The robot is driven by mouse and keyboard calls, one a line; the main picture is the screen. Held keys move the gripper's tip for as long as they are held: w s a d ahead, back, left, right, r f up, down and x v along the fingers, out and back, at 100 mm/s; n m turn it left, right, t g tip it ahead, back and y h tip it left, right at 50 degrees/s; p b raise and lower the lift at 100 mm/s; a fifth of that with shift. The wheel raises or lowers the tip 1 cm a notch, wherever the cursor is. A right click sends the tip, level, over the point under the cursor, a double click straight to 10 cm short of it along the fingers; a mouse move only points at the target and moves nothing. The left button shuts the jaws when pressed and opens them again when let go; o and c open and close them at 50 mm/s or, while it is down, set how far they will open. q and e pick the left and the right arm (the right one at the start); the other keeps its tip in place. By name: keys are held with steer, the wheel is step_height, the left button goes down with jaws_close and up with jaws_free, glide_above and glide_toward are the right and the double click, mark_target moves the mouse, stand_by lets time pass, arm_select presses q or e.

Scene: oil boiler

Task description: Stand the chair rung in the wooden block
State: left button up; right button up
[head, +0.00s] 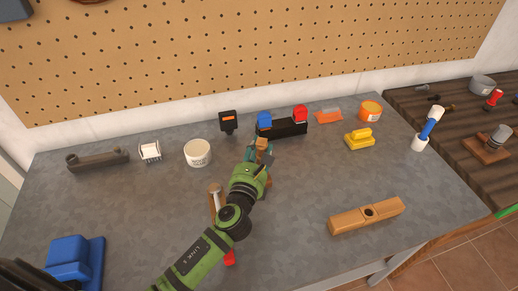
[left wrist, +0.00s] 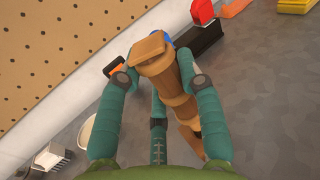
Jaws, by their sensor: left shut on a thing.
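The chair rung (head: 262,144) is a brown turned wooden piece. My left gripper (head: 259,156) is shut on it near the middle of the bench, and its arm hides part of the rung in the head view. In the left wrist view the rung (left wrist: 172,90) stands tilted between the teal fingers (left wrist: 157,85), with its broad end toward the camera. I cannot tell whether its lower end touches the bench. The wooden block (head: 385,213), a light brown bar with a round dark hole in its top, lies at the right front, apart from the gripper. The right gripper is not in view.
A black holder (head: 290,129) with blue and red items stands just behind the gripper. A white tub (head: 198,153) is to its left, a yellow float (head: 360,139) to the right. A wooden-handled tool (head: 215,190) lies beside my arm. Bare bench separates gripper and block.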

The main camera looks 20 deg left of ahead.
mark_target(259, 141)
arm_select(q)
steer(key=shift+f, duration=0.25)
steer(key=shift+f+b, duration=1.85)
steer(key=shift+f, duration=0.15)
steer(key=o, duration=1.2)
steer(key=shift+f, duration=0.1)
steer(key=shift+o, duration=0.2)
step_height(259, 141, up, 10)
